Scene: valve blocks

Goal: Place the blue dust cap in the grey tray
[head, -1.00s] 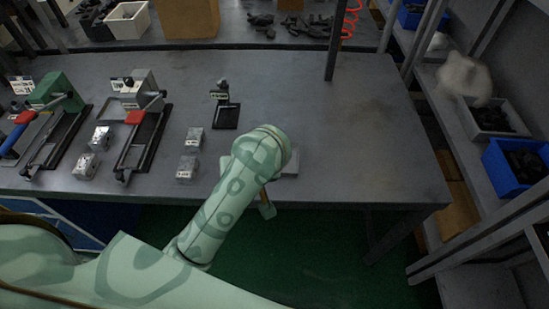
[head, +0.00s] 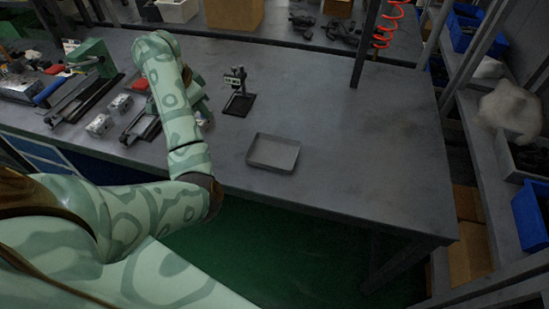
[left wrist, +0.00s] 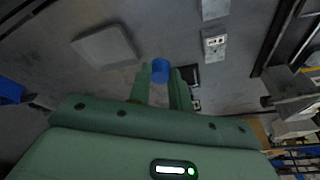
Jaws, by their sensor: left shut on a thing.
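The blue dust cap (left wrist: 160,70) is held between the fingertips of my left gripper (left wrist: 160,76) in the left wrist view. I cannot make out the cap in the head view, where my arm covers most of the gripper. The grey tray (head: 274,153) lies near the front edge of the bench and looks empty. It also shows in the left wrist view (left wrist: 104,46), to the left of the fingers and apart from them. My left gripper is to the left of the tray in the head view. My right gripper is not in view.
A small black-based stand (head: 240,104) is behind and left of the tray. Small metal valve blocks (head: 99,125) and clamp fixtures (head: 88,88) stand at the left. The bench (head: 365,165) right of the tray is clear. A shelf with blue bins (head: 533,215) is at the right.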

